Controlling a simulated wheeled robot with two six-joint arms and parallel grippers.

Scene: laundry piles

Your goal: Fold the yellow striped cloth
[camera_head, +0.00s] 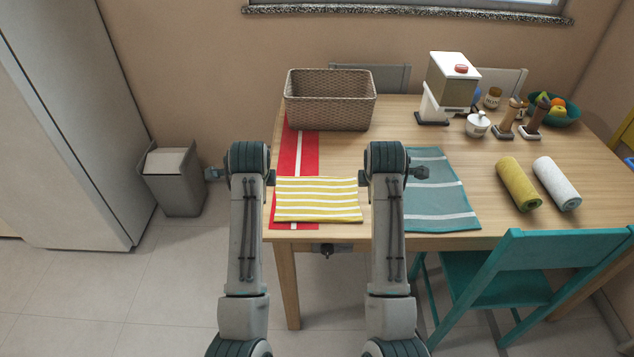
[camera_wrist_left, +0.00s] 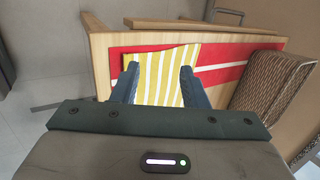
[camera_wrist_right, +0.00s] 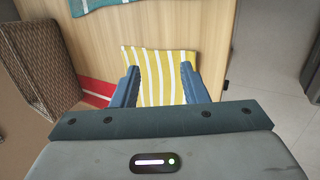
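The yellow-and-white striped cloth (camera_head: 318,200) lies flat near the table's front edge, between my two arms in the head view. Its left part covers some of a red cloth with a white stripe (camera_head: 309,152). The striped cloth also shows in the left wrist view (camera_wrist_left: 165,78) and the right wrist view (camera_wrist_right: 160,82). My left gripper (camera_wrist_left: 159,70) is open, its fingers framing the cloth. My right gripper (camera_wrist_right: 160,70) is open too, and nothing shows held in either.
The wooden table (camera_head: 400,120) holds a wicker basket (camera_head: 330,110) behind the cloth. A teal striped cloth (camera_head: 440,195) lies to the right, with yellow (camera_head: 518,184) and white (camera_head: 556,184) rolls beyond. A teal chair (camera_head: 530,250) stands at the front right.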

